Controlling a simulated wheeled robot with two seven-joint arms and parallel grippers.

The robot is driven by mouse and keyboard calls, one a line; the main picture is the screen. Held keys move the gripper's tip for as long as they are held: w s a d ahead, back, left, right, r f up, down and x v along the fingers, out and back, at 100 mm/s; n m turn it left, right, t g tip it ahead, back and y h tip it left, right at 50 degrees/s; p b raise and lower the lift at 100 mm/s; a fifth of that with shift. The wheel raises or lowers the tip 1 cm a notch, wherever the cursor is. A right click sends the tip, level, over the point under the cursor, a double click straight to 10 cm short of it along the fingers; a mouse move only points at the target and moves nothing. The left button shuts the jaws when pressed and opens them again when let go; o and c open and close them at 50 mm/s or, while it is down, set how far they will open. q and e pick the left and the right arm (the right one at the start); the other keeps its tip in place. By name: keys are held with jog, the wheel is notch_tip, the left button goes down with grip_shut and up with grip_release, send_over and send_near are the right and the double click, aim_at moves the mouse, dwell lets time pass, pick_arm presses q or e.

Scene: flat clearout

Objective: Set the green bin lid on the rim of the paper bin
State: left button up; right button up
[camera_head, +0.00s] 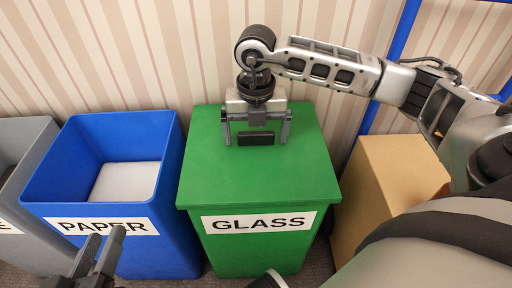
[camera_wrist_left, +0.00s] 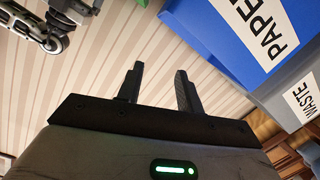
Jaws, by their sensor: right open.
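The green lid (camera_head: 250,180) lies flat on top of the green bin marked GLASS (camera_head: 255,245), with a dark handle (camera_head: 257,139) toward its back. My right gripper (camera_head: 256,143) points down at the handle, with one finger on either side of it; the jaws are open. The blue paper bin (camera_head: 170,250) stands just left of the glass bin, open at the top, with a pale sheet or stack inside. It also shows in the left wrist view (camera_wrist_left: 222,62). My left gripper (camera_head: 105,238) is in front of the paper bin, low in the picture, its fingers (camera_wrist_left: 158,88) apart and empty.
A grey bin (camera_head: 35,235) stands left of the paper bin; a WASTE label shows in the left wrist view. A cardboard box (camera_head: 385,180) stands right of the glass bin. A striped wall (camera_head: 150,50) is close behind, and a blue post (camera_head: 400,40) rises at right.

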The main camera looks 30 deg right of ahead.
jog(key=c, duration=1.3)
jog(key=shift+o, duration=0.2)
